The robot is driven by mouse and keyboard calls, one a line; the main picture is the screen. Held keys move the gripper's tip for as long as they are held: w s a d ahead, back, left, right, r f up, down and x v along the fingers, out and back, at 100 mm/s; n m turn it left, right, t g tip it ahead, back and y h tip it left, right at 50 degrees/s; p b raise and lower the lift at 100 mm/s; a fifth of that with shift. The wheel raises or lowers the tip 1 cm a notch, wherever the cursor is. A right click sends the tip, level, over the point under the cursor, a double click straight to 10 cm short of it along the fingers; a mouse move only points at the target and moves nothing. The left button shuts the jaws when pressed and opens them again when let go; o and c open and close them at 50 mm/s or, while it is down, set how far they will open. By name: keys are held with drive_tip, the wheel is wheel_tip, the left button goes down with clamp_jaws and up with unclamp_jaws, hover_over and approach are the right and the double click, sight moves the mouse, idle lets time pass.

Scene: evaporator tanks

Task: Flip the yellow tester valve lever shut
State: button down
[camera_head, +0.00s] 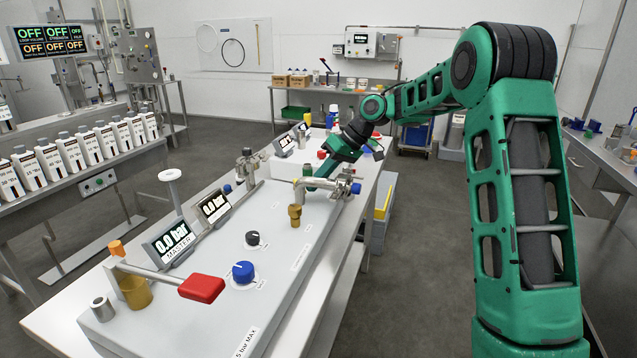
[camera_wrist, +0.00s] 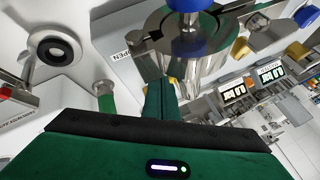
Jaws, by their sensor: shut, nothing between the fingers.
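My gripper (camera_head: 324,171) is at the far end of the grey panel (camera_head: 265,222), beside a metal valve body (camera_head: 338,187) with a blue knob (camera_head: 356,188). In the wrist view my green fingers (camera_wrist: 164,92) are shut with nothing held, close to a shiny metal cylinder (camera_wrist: 195,55) under a blue knob (camera_wrist: 186,5). A small yellow bit (camera_wrist: 173,81) shows at the fingertips, mostly hidden by them; I cannot tell whether it is the tester valve lever or whether the fingers touch it. The lever's position is unclear.
A red-handled lever (camera_head: 202,288), blue dial (camera_head: 243,271), black dial (camera_head: 253,239) and brass fitting (camera_head: 295,214) stand on the panel. Two displays, the near one (camera_head: 172,240) reading 0.0 bar, line its left side. A green post (camera_wrist: 106,97) stands left of my fingers.

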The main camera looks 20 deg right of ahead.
drive_tip(key=v, duration=0.9)
drive_tip(key=shift+d+r, duration=0.2)
drive_tip(key=c, duration=2.4)
unclamp_jaws()
drive_tip(key=shift+d+r, duration=0.2)
drive_tip(key=shift+r, duration=0.05)
drive_tip(key=o, duration=0.5)
drive_tip(key=shift+r, duration=0.1)
drive_tip(key=shift+o, duration=0.7)
drive_tip(key=shift+w+a+h, duration=0.1)
drive_tip(key=shift+w+h, duration=0.2)
drive_tip(key=shift+w, duration=0.05)
drive_tip(key=w+a+r+m+g+h, duration=0.25)
drive_tip(key=a+m+h, duration=0.35)
drive_tip(key=a, duration=0.4)
drive_tip(key=shift+n+t+h, duration=0.25)
drive_tip(key=shift+n+h, duration=0.05)
drive_tip(key=shift+n, duration=0.2)
wheel_tip(320, 180, down, 10)
drive_tip(key=shift+w+f, duration=0.1)
drive_tip(key=shift+f, duration=0.05)
